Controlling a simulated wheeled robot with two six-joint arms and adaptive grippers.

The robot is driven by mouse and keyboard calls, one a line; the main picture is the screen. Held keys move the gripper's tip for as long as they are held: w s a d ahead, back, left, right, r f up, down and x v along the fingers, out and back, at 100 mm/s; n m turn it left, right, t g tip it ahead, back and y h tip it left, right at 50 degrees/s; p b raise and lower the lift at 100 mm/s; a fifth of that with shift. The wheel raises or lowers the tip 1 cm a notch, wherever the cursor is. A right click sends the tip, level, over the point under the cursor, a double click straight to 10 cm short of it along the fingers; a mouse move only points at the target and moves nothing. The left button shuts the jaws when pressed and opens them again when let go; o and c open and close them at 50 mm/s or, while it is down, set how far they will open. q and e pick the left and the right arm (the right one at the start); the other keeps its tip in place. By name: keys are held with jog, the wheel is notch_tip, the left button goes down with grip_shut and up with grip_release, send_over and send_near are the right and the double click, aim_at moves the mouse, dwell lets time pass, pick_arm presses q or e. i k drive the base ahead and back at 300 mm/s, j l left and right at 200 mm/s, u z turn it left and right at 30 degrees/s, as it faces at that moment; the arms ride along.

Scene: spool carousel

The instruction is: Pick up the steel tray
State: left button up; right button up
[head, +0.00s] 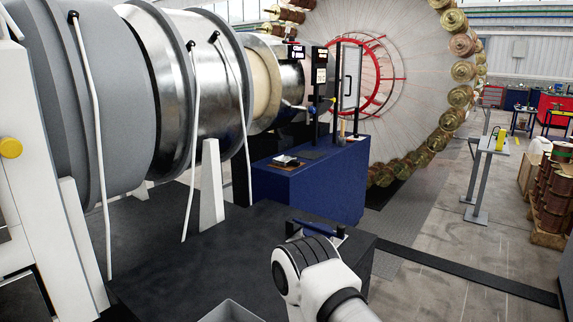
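A grey, straight-walled tray-like container (232,312) shows at the bottom edge, left of my white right arm. Most of it is cut off by the frame; I cannot tell for sure that it is the steel tray. My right arm comes in from the bottom, and its rounded joint covers part of the black surface. My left arm and gripper are outside the picture.
A blue object (318,232) lies just beyond my arm, partly hidden. Large steel drums (200,90) fill the left. Open floor (455,245) lies right.

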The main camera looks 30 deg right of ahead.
aim_at(284, 160)
jog(key=l+z, duration=0.5)
jog(key=z, duration=0.2)
jog(key=i+l+z, duration=0.5)
jog(key=l, duration=0.2)
jog(key=i+l+z, duration=0.75)
jog(key=i+z, duration=0.2)
jog(key=i, duration=0.35)
jog(key=i+u, duration=0.15)
jog(key=i, duration=0.4)
jog(key=i+u, duration=0.15)
jog(key=i, duration=0.4)
jog(key=i+l+u, duration=0.1)
jog(key=i, duration=0.45)
jog(key=i+l+u, duration=0.15)
jog(key=i+l, duration=0.15)
jog(key=i, duration=0.25)
